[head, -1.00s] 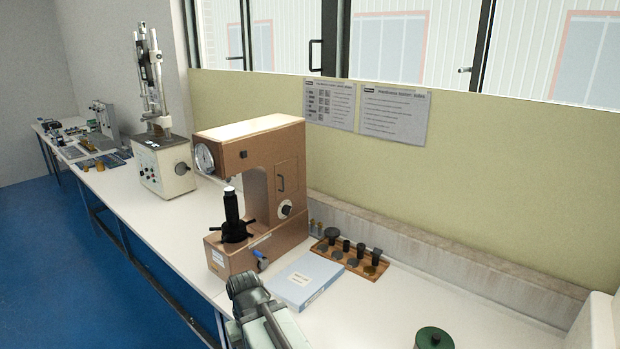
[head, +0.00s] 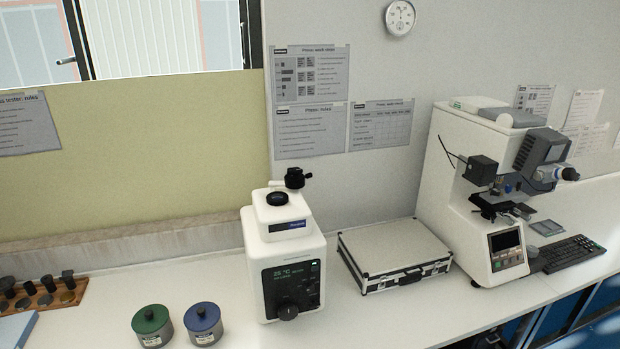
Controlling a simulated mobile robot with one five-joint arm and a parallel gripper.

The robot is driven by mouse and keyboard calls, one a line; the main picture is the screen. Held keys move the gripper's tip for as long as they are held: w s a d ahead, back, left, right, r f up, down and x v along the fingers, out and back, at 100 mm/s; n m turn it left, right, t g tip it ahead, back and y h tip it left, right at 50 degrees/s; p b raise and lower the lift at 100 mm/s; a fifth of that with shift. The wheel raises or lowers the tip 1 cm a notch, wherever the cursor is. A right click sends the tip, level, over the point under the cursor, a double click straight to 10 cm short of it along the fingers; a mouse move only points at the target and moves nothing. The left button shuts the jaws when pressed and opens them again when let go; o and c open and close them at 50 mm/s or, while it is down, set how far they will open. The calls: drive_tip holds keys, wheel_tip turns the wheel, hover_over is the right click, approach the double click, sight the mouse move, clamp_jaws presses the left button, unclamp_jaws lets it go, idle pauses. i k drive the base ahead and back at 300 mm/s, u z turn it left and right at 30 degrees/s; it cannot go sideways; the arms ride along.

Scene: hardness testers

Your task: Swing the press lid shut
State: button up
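The press (head: 284,262) is the white machine with a black front panel, in the middle of the head view on the white bench. A round black piece (head: 277,198) is on its top. Behind and to the right of that, a black piece with a small handle, which looks like the press lid (head: 295,178), stands out past the top. It looks swung aside, but its exact angle is hard to tell at this size. My gripper does not show in this view.
A green-lidded pot (head: 150,325) and a blue-lidded pot (head: 204,322) stand left of the press. A silver case (head: 394,252) lies close on its right. A microscope-like tester (head: 485,190) stands further right. Bench is clear in front of the case.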

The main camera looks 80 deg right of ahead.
sight(289, 181)
drive_tip(key=z, duration=0.35)
drive_tip(key=k, duration=2.35)
drive_tip(key=z, duration=1.45)
drive_tip(key=i, duration=0.95)
